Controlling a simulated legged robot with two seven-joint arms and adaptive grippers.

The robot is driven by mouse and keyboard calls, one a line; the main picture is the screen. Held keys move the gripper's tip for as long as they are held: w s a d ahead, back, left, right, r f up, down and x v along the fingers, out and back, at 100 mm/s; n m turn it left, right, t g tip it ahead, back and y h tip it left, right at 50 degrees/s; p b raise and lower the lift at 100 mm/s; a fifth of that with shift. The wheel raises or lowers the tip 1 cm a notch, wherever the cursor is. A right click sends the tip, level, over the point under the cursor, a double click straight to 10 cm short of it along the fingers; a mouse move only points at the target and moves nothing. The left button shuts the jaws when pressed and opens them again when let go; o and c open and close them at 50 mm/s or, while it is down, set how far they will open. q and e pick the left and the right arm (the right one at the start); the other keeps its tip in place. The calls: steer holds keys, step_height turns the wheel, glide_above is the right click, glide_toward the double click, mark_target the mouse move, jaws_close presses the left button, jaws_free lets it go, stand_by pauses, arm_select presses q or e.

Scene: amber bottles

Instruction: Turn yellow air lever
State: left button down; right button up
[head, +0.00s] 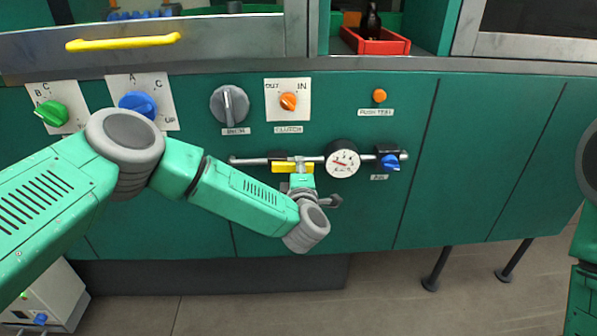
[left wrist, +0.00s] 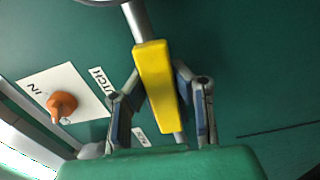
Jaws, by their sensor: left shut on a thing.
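The yellow air lever (head: 284,168) sits on a horizontal metal pipe on the green panel, left of a round white gauge (head: 342,163). It lies level along the pipe in the head view. My left gripper (head: 300,172) is at the lever, partly hidden behind my own wrist. In the left wrist view the yellow lever (left wrist: 155,85) lies between the two fingers of my left gripper (left wrist: 161,95), which is shut on it. My right gripper is not in view; only part of my right arm shows at the right edge.
A blue valve knob (head: 388,162) is on the pipe right of the gauge. Above are an orange clutch knob (head: 288,102), a grey knob (head: 230,104) and an orange button (head: 379,96). A red crate (head: 376,43) with a dark bottle stands higher up.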

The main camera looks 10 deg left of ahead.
arm_select(q)
steer(key=shift+s+d+f+n, duration=0.1)
steer(key=shift+s+n, duration=0.05)
steer(key=shift+n, duration=0.35)
steer(key=c, duration=1.3)
jaws_free()
steer(key=shift+r, duration=0.2)
steer(key=v, duration=1.2)
steer(key=shift+f, duration=0.1)
